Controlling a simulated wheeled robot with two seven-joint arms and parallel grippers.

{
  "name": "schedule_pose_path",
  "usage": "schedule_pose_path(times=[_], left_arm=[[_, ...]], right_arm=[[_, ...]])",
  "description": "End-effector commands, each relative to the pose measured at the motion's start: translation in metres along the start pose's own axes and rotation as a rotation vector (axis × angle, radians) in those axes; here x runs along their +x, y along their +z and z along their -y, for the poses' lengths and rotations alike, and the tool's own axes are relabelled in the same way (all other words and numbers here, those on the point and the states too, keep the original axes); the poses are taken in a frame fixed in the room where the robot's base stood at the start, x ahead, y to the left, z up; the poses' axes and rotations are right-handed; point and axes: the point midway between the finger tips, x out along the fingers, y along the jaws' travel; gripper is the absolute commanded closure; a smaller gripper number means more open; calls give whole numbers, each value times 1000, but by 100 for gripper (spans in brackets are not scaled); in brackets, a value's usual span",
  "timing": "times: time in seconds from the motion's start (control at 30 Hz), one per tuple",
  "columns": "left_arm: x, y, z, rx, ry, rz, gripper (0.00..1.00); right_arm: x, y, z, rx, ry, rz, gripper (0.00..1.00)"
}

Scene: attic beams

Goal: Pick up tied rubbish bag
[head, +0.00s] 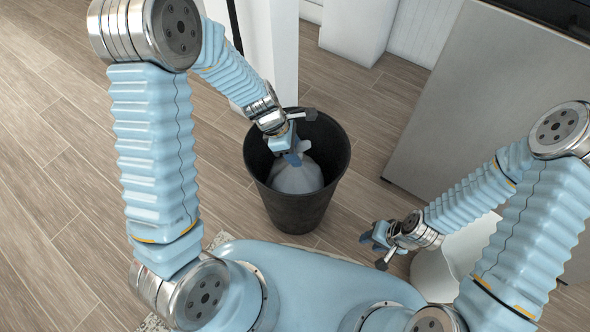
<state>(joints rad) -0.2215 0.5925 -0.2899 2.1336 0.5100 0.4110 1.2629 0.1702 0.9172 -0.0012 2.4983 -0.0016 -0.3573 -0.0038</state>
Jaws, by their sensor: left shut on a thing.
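A pale grey tied rubbish bag (296,178) sits inside a black round bin (297,210) on the floor in front of me. My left gripper (293,156) reaches down into the bin's mouth from the upper left and is shut on the top of the bag. The gripper hides the bag's knot, and the bin wall hides its lower part. My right gripper (377,245) hangs to the right of the bin, apart from it. It is too small and angled to tell whether its jaws are open.
A white post (270,45) stands right behind the bin. A grey cabinet (480,100) fills the right. A white rounded object (440,268) is below my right forearm. The wooden floor (50,150) at left is clear.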

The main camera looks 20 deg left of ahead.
Motion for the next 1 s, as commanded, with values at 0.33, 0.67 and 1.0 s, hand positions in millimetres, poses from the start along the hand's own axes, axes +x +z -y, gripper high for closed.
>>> schedule_pose_path(times=[0.33, 0.67, 1.0], left_arm=[[-31, 14, -1, 2, 4, 3, 100], [-94, 40, -1, 5, 5, 4, 100], [-173, 73, -1, 4, 6, 5, 100]], right_arm=[[-13, -1, 4, 1, 2, -3, 62], [-35, 1, 15, -5, -2, 2, 62], [-57, 6, 32, -16, -15, 17, 62]])
